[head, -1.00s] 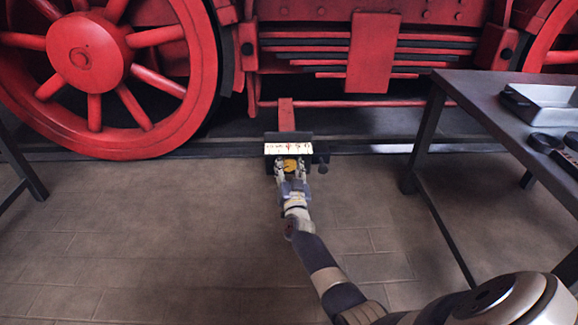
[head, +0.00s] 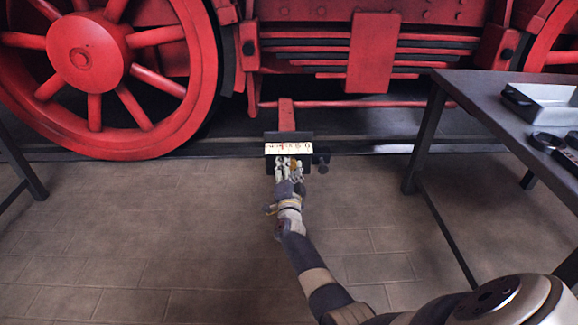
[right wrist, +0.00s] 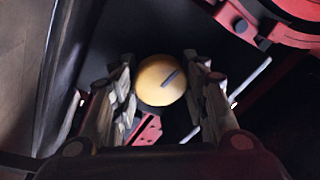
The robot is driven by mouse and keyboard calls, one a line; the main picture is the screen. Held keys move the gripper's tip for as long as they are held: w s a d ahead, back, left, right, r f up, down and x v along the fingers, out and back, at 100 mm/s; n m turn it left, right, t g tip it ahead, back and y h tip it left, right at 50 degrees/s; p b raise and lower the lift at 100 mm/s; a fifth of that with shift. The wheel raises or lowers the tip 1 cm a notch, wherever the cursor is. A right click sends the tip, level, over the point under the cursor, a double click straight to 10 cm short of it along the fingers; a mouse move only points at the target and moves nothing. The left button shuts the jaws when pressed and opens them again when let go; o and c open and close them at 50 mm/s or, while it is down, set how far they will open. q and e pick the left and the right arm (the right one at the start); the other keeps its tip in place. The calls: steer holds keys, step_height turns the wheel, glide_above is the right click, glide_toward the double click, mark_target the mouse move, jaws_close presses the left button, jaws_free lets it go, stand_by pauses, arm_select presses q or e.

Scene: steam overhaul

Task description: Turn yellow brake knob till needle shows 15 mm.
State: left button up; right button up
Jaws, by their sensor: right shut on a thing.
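In the head view my right gripper (head: 288,168) hides most of the knob, below a white scale plate (head: 303,149) on a dark block. The scale carries small figures and a red needle (head: 282,148) left of its middle; the exact reading is too small to tell. My left gripper is not in view.
A red spoked wheel (head: 150,120) and red locomotive frame stand behind. A dark table (head: 470,88) at right holds a metal tray (head: 545,100) and dark round items. A small dark knob (head: 322,168) sits right of the scale. Tiled floor in front is clear.

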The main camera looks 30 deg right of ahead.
stand_by(0.5)
steer(key=o, duration=0.8)
